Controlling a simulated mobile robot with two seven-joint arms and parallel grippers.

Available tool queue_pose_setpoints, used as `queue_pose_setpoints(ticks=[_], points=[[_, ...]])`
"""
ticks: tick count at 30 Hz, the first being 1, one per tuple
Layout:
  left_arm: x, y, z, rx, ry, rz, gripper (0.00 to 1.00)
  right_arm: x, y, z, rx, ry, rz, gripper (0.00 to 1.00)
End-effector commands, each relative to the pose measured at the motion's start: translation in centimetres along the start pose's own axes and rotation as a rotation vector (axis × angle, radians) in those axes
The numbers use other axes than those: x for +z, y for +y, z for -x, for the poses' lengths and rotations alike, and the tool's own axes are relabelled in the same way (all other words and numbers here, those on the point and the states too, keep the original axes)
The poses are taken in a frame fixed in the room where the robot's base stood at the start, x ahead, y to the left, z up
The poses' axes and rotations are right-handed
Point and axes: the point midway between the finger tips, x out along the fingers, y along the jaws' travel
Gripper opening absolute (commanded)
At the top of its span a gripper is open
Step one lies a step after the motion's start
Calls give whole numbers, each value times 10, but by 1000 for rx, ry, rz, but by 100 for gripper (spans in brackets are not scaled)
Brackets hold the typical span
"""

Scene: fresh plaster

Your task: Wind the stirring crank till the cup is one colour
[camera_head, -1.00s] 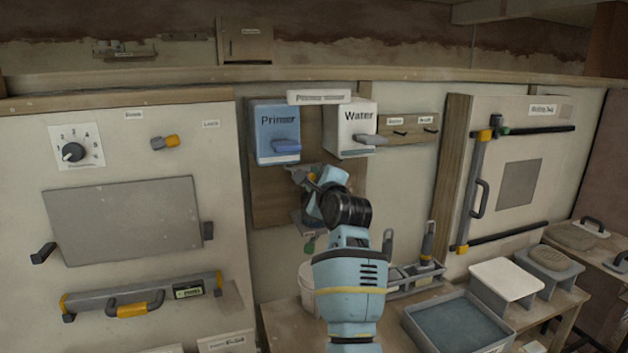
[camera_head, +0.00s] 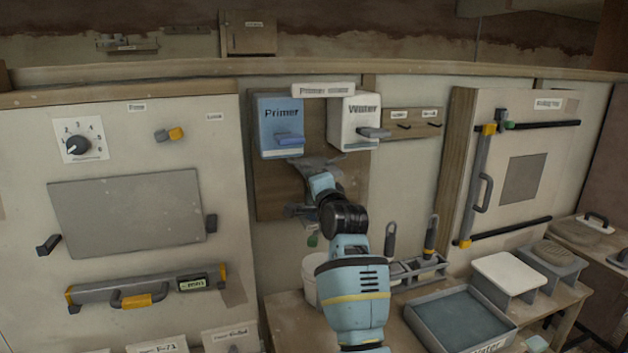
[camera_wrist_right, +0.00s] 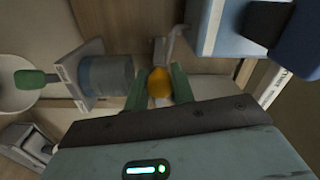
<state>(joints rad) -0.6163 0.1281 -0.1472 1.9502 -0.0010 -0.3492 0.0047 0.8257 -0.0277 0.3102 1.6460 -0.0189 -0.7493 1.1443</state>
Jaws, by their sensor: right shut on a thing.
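In the right wrist view my right gripper (camera_wrist_right: 160,76) has its two green fingers closed around the orange crank knob (camera_wrist_right: 160,88). A grey crank arm (camera_wrist_right: 176,45) runs off beyond the knob. The cup (camera_wrist_right: 107,76) is a blue-grey cylinder beside the fingers, seated against a pale bracket plate (camera_wrist_right: 78,75). I cannot tell whether its contents are one even colour. In the head view my right arm (camera_head: 350,255) reaches up to the mixer below the Primer box (camera_head: 281,122) and Water box (camera_head: 352,122), hiding the knob and most of the cup. My left gripper is out of view.
A white bucket (camera_head: 311,276) stands on the bench below the mixer, with a green-handled part (camera_head: 312,240) above it. A trowel rack (camera_head: 420,268) and a blue-grey water tray (camera_head: 455,315) lie right of my arm. Wall panels flank both sides.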

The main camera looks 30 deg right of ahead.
Motion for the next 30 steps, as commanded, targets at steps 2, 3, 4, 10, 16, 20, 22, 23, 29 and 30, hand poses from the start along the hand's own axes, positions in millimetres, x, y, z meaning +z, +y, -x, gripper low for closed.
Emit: queue_pose_setpoints(ticks=[2,3,4,10,16,20,22,23,29,30], points=[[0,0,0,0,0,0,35,1,5,0,2,0,74,2],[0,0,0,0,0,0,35,1,7,0,3,-1,112,2],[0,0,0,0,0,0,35,2,9,0,3,-1,142,2],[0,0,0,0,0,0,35,1,18,0,3,0,332,2],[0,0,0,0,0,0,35,0,27,0,3,-1,522,2],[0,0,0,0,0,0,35,-2,32,0,3,-1,646,2],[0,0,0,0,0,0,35,-4,35,0,2,0,712,2],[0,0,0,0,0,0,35,-5,36,0,2,0,741,2],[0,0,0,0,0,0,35,-10,44,0,3,-1,931,2],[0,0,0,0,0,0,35,-10,46,0,3,-1,969,2]])
